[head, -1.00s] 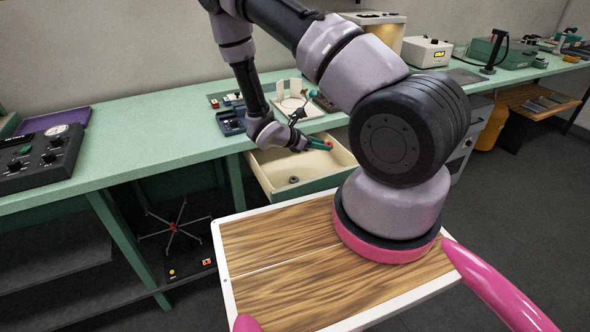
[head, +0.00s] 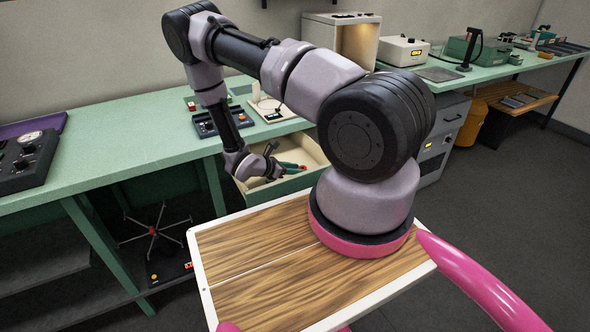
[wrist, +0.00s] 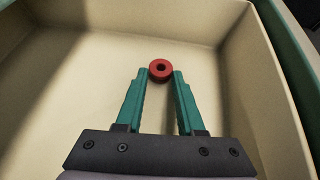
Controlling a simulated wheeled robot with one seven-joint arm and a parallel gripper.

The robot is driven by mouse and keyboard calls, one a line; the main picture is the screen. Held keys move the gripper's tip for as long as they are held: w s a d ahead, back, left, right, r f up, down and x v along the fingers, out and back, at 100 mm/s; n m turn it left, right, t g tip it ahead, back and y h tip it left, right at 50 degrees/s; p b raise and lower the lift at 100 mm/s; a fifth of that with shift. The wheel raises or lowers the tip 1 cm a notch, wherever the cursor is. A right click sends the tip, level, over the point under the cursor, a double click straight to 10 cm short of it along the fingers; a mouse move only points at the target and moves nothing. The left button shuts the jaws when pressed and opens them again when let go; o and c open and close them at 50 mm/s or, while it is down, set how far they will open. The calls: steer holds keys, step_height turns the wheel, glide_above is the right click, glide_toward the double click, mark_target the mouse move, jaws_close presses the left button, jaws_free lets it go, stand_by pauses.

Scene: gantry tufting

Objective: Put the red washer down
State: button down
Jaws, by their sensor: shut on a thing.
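The red washer (wrist: 161,70) is a small ring with a dark hole. In the wrist view it sits between the tips of the two green fingers of my gripper (wrist: 160,76), which is shut on it. Behind it is the cream inside of an open drawer (wrist: 90,60). In the head view my gripper (head: 301,168) is low at the open drawer (head: 262,194), with a small red spot at its tips. I cannot tell whether the washer touches the drawer floor.
The green bench (head: 130,150) runs above the drawer. A blue switch box (head: 222,121) and a white-based device (head: 270,108) stand on it behind the drawer. A black control panel (head: 28,160) is at the left. The drawer floor seen in the wrist view is clear.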

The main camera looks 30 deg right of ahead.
steer(key=shift+f, duration=0.1)
steer(key=c, duration=0.5)
jaws_free()
steer(key=shift+a+r, duration=0.1)
steer(key=shift+r, duration=0.1)
steer(key=v, duration=1.2)
